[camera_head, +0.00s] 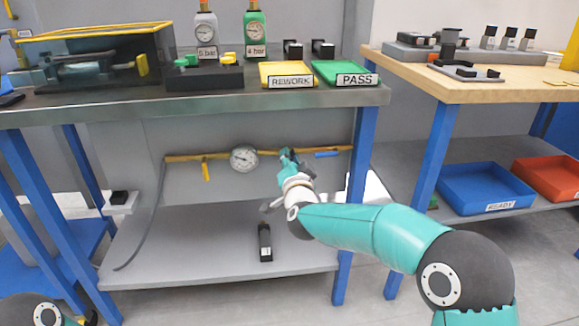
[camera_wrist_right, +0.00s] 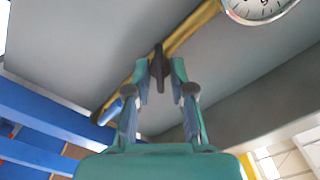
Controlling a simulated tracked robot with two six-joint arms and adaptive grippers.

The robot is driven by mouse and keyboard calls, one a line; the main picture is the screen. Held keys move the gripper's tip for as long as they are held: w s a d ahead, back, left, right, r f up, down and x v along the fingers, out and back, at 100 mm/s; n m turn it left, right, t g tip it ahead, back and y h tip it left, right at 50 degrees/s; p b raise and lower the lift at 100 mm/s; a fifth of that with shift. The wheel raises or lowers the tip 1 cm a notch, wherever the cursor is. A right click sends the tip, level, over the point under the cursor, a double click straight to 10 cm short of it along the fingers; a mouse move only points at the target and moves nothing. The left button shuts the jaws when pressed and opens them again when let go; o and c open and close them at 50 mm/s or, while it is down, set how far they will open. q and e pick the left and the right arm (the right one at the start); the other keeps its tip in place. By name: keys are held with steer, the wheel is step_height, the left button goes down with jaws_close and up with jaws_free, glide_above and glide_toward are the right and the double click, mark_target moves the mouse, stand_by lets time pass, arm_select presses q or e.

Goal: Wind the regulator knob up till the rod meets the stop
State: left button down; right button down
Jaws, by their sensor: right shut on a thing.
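The regulator knob (camera_wrist_right: 158,60) is a small dark grey piece on the yellow pipe (camera_wrist_right: 195,25) in the right wrist view. My right gripper (camera_wrist_right: 161,82) is shut on it, a fingertip on each side. In the head view my right gripper (camera_head: 287,160) is at the yellow pipe under the bench, just right of the round white gauge (camera_head: 244,159), and hides the knob. The gauge also shows partly at the top of the wrist view (camera_wrist_right: 258,8). I cannot make out the rod or the stop. Only part of my left arm shows, at the bottom left.
The bench top (camera_head: 220,103) overhangs the pipe. A yellow lever (camera_head: 206,171) and a blue lever (camera_head: 326,154) are on the pipe. A black block (camera_head: 265,243) is on the lower shelf (camera_head: 200,260). Blue legs (camera_head: 355,195) stand to the right.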

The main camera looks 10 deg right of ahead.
steer(key=shift+d+f+m, duration=0.1)
steer(key=shift+d+m, duration=0.05)
steer(key=shift+m, duration=0.15)
steer(key=c, duration=1)
jaws_free()
steer(key=shift+c, duration=0.2)
steer(key=s, duration=1.2)
